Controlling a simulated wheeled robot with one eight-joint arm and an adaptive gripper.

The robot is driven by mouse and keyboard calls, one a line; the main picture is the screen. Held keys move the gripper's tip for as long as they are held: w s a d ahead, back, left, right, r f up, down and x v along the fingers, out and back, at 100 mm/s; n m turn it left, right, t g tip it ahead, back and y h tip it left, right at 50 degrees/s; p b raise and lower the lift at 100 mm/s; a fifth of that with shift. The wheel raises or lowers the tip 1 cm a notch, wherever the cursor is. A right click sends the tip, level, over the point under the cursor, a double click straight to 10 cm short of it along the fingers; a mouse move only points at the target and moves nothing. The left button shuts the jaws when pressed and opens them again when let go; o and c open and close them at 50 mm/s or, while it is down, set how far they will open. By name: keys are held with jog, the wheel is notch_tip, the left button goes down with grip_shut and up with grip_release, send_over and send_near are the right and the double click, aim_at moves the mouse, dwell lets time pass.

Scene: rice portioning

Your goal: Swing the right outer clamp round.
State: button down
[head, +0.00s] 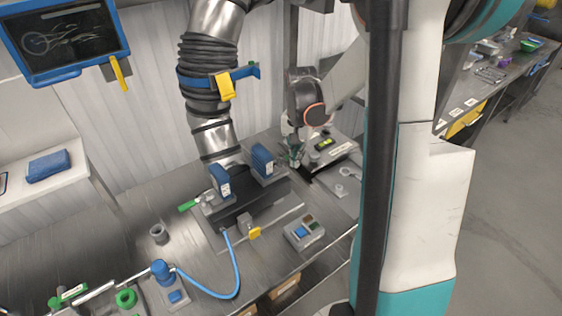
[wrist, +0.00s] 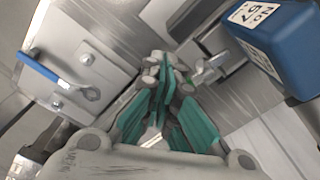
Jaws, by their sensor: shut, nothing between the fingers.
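My gripper (head: 292,155) is at the right end of the dark fixture, behind the right blue block (head: 262,162), in the head view. In the wrist view my gripper (wrist: 160,75) has its teal-padded fingers together at the tips, with nothing held. A metal piece that looks like the right outer clamp (wrist: 208,70) is just right of the fingertips, near the blue block (wrist: 280,40). I cannot tell whether they touch. In the head view this clamp is hidden or too small to tell from my gripper. The left clamp's green handle (head: 188,206) sticks out to the left.
A button box (head: 304,234) and a blue hose (head: 236,275) lie nearer. A ribbed duct (head: 210,80) rises behind the fixture.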

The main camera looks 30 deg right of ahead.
jog(key=shift+w, duration=0.1)
notch_tip(320, 180, up, 7)
jog(key=p, duration=0.4)
jog(key=shift+s+d, duration=0.25)
jog(key=shift+d, duration=0.05)
dwell(0.5)
